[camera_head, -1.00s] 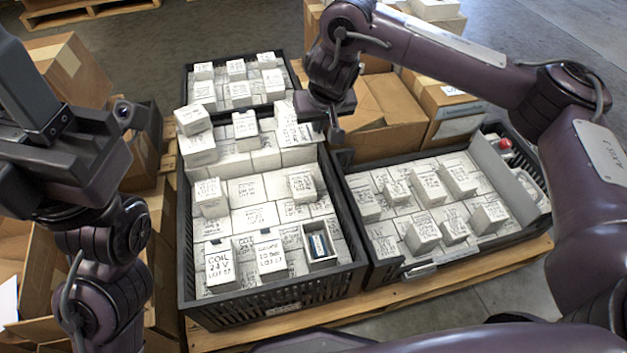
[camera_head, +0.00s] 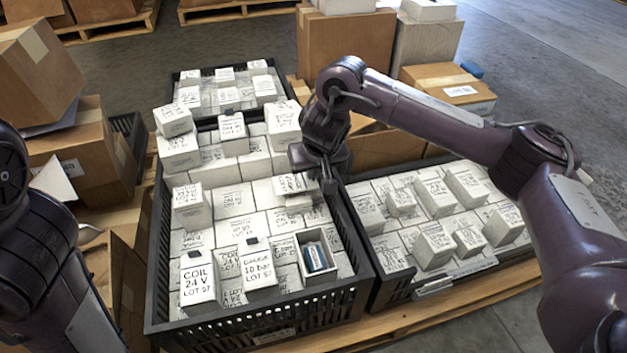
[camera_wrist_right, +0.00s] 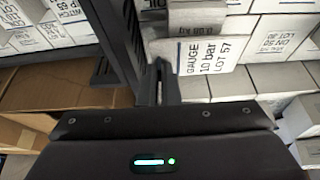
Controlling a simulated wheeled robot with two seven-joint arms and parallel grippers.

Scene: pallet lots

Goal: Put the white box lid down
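My right gripper (camera_head: 327,184) is over the right side of the near left crate. In the right wrist view its fingers (camera_wrist_right: 159,72) are close together at the edge of a thin white box lid (camera_wrist_right: 212,57) lettered GAUGE 10 bar LOT 57, and look shut on it. In the head view the white box lid (camera_head: 293,184) lies level just left of the fingers, above the white boxes; whether it touches them I cannot tell. An open white box (camera_head: 319,258) with a blue item inside stands nearer, in the crate's front right corner. My left gripper is out of view.
The black crate (camera_head: 262,331) holds closely packed white boxes, some standing higher. A second black crate (camera_head: 392,295) with white boxes is on the right. Another crate (camera_head: 177,80) is behind. Cardboard boxes (camera_head: 347,42) stand at the back and left.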

